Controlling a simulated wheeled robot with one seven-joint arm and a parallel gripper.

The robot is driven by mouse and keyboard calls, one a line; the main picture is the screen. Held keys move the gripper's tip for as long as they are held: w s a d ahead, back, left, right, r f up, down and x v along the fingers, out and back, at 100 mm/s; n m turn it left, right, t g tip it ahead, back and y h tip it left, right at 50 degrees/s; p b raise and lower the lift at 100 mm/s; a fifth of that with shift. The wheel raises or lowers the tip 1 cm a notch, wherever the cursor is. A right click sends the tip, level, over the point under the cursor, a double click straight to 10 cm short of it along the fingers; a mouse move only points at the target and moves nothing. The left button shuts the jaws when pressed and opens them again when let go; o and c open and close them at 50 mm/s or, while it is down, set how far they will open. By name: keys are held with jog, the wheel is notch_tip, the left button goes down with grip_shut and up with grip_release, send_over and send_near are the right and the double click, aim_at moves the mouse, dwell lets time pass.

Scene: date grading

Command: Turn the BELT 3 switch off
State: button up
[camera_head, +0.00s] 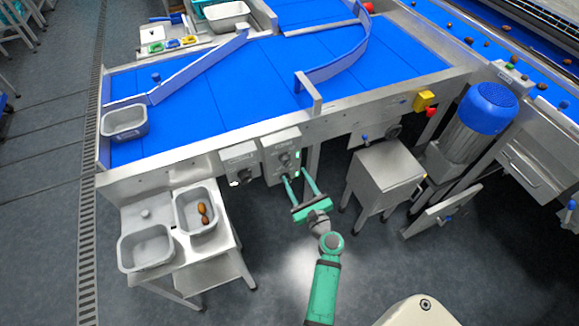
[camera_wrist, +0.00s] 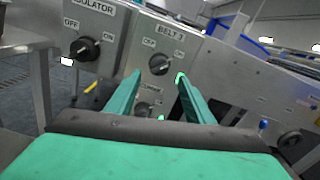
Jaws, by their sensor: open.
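The BELT 3 switch (camera_wrist: 159,64) is a round black knob on a grey control box, with OFF at its upper left and ON at its right. Its exact pointer direction is too small to tell. In the head view its box (camera_head: 281,143) is fixed to the front of the conveyor frame. My gripper (camera_wrist: 158,76) is open and empty, its green fingers pointing at the box. In the wrist view the knob shows between the fingertips; contact cannot be told. In the head view my gripper (camera_head: 295,174) is at the box's lower part.
The isolator switch (camera_wrist: 85,48) is on a separate box to the left. A steel table (camera_head: 205,250) with grey trays stands at left, a steel cabinet (camera_head: 385,170) at right.

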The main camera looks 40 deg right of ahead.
aim_at(286, 161)
jog(key=x, duration=0.6)
jog(key=shift+w, duration=0.1)
jog(key=c, duration=1)
jog(key=shift+c, duration=0.2)
